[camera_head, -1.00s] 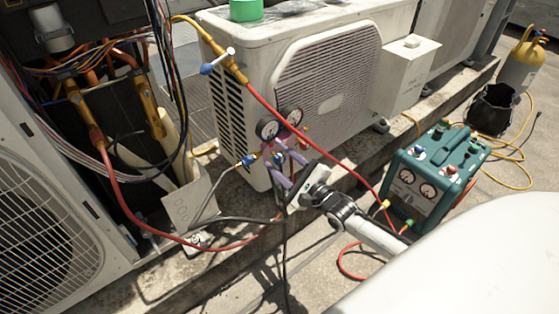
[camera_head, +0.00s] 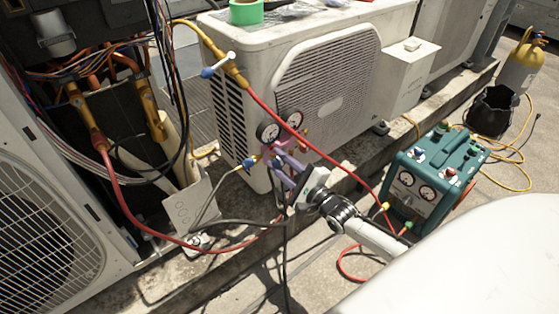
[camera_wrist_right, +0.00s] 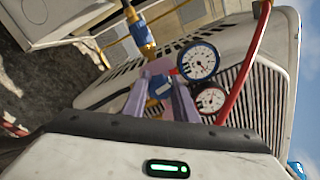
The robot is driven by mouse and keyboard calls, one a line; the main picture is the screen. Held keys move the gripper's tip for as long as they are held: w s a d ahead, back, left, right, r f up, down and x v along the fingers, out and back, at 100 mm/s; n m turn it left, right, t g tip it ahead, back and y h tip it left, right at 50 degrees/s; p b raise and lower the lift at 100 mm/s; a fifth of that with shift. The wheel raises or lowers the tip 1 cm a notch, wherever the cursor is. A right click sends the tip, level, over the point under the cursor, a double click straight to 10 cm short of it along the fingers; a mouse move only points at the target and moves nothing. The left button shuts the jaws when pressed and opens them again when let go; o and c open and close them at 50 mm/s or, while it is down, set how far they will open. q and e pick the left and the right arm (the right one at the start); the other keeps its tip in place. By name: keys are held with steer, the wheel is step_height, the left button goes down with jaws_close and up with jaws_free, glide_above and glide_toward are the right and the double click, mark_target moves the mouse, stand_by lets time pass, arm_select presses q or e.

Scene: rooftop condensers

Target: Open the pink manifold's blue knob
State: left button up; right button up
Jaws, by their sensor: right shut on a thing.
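The pink manifold (camera_head: 279,145) hangs by the near corner of the white condenser, with two round gauges on it. My right gripper (camera_head: 276,161) reaches it from below right with pale purple fingers. In the right wrist view, the fingers (camera_wrist_right: 162,82) lie on either side of the blue knob (camera_wrist_right: 160,88), low on the pink body (camera_wrist_right: 159,66), and are shut on it. The fingers partly hide the knob. A blue and brass fitting (camera_head: 247,163) sticks out at the manifold's left. My left gripper is not in view.
The white condenser (camera_head: 330,75) stands close behind the manifold. A red hose (camera_head: 330,155) runs past my right wrist to the teal recovery machine (camera_head: 437,178). Dark hoses hang below the gripper. A loose panel (camera_head: 189,202) leans at the left.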

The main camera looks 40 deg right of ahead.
steer(key=n, duration=0.3)
steer(key=shift+n+p, duration=0.4)
steer(key=n, duration=0.3)
steer(key=shift+n+p, duration=0.3)
steer(key=shift+p, duration=0.05)
steer(key=shift+n, duration=0.9)
steer(key=n+p, duration=0.1)
steer(key=n, duration=0.2)
steer(key=shift+f+n, duration=0.1)
steer(key=shift+n, duration=1.1)
steer(key=n, duration=0.3)
steer(key=shift+n, duration=0.3)
steer(key=n+p, duration=0.1)
steer(key=n, duration=0.5)
steer(key=shift+d, duration=0.1)
steer(key=n, duration=0.5)
steer(key=shift+f, duration=0.1)
steer(key=shift+n, duration=0.9)
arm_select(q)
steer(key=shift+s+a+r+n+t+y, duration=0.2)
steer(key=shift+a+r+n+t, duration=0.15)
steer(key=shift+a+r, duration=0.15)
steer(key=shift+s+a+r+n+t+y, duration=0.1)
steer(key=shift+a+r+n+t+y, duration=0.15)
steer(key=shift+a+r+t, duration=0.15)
arm_select(e)
steer(key=shift+n, duration=0.3)
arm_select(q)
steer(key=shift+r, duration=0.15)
